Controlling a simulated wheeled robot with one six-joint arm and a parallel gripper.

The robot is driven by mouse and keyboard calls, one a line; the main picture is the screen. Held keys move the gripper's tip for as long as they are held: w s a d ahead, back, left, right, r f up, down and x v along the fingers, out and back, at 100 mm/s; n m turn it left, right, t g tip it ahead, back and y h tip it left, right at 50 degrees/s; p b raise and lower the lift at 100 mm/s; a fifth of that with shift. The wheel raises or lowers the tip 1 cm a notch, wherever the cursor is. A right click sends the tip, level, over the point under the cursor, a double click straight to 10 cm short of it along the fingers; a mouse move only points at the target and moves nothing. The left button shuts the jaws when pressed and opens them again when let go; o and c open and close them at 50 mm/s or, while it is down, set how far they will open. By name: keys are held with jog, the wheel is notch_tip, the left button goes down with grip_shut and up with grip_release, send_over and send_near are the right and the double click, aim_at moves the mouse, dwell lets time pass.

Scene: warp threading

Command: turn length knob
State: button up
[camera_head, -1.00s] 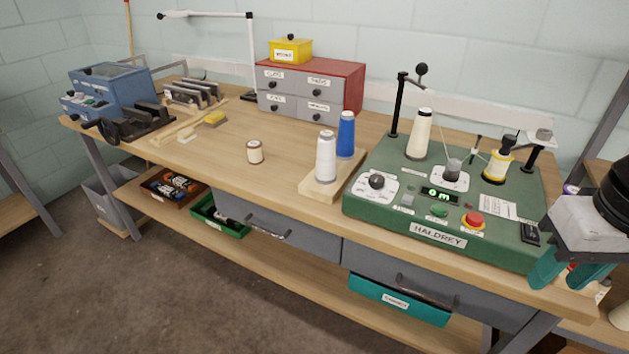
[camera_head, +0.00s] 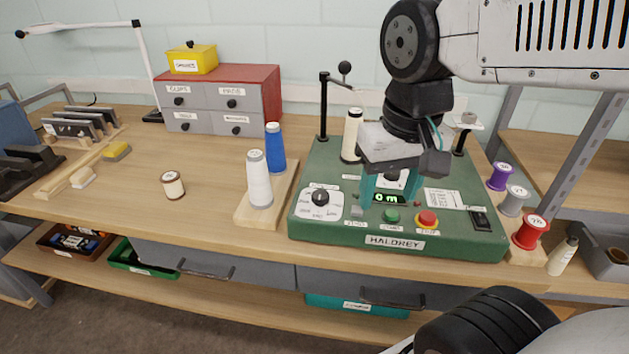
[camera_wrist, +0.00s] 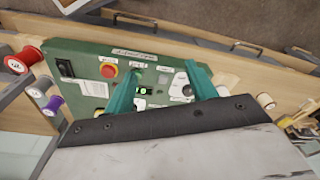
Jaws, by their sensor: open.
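The green HALDREY machine (camera_head: 300,235) stands on the bench with its panel facing up. The display (camera_head: 387,198) reads 0 m. My gripper (camera_head: 394,196) is open and empty, its teal fingers pointing down over the panel around the display, to the right of the knob and apart from it. In the wrist view, my gripper (camera_wrist: 161,70) has the display (camera_wrist: 146,91) between its fingers; the dial (camera_wrist: 180,84) shows near the right finger.
A green button (camera_head: 392,216) and a red button (camera_head: 427,218) sit in front of my fingers. A black post (camera_head: 323,110) and a cream cone (camera_head: 351,135) stand behind. White (camera_head: 259,180) and blue (camera_head: 275,150) cones stand left of the machine. Spools (camera_head: 530,232) stand right.

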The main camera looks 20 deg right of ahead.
jog(key=w+a+f+m, duration=0.1)
jog(key=w+m, duration=0.3)
jog(key=w, duration=0.5)
jog(key=m+g, duration=0.1)
jog(key=m, duration=0.2)
send_near(320, 194)
jog(key=shift+s+f, duration=0.25)
jog(key=shift+w+f, duration=0.2)
jog(key=shift+f, duration=0.45)
notch_tip(320, 194, down, 7)
jog(key=shift+r, duration=0.15)
jog(key=c, duration=1)
